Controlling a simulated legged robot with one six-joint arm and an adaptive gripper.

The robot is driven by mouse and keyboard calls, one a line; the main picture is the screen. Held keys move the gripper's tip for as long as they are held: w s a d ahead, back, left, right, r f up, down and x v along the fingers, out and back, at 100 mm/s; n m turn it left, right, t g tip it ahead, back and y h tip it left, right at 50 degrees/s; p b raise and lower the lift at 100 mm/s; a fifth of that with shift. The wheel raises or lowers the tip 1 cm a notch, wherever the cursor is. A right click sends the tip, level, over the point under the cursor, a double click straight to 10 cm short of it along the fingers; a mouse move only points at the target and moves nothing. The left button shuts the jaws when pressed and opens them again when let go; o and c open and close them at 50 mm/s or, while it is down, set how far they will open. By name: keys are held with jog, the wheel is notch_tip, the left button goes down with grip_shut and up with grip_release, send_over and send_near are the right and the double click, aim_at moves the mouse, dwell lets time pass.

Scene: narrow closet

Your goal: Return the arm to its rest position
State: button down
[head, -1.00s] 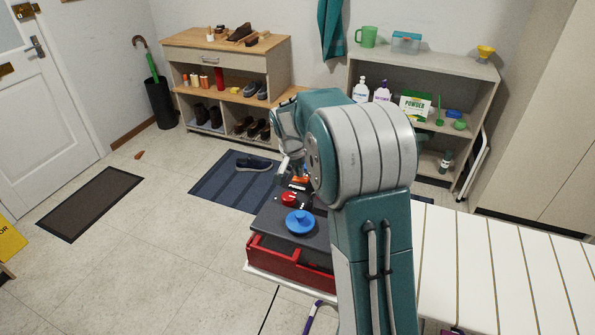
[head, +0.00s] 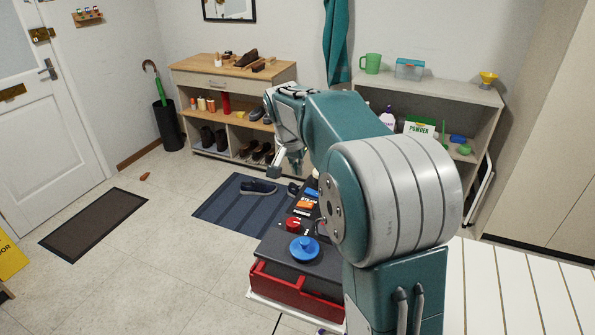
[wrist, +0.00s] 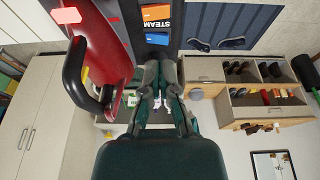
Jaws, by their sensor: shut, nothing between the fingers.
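My teal and grey arm fills the right middle of the head view, its elbow large in front. My gripper (head: 280,168) hangs at the arm's far end, above the floor before the wooden shoe cabinet. In the wrist view my gripper (wrist: 158,68) shows both dark fingers close together with nothing held. It is apart from the objects around it. The elbow hides part of the white slatted surface and the area behind it.
A dark-topped red unit (head: 296,290) with a blue knob (head: 304,249) stands below the arm. A shoe cabinet (head: 234,73) and grey shelf (head: 455,92) line the wall. A striped mat (head: 238,213) holds shoes (head: 258,188). Floor at left is mostly clear.

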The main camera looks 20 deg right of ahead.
jog(key=s+a+r+n+t+y, duration=0.1)
jog(key=s+a+r+n, duration=0.15)
jog(key=s, duration=0.55)
jog(key=s+a+r+n+t, duration=0.15)
jog(key=s+a, duration=0.25)
jog(key=s, duration=0.4)
jog(key=s+a+f+n, duration=0.1)
jog(key=s+a+n, duration=0.1)
jog(key=s, duration=0.5)
jog(key=s+a+f+n+t+y, duration=0.1)
jog(key=s+f+n, duration=0.1)
jog(key=s, duration=0.5)
jog(key=shift+s+a+f+n, duration=0.15)
jog(key=shift+a+f+n, duration=0.15)
jog(key=shift+a+n, duration=0.1)
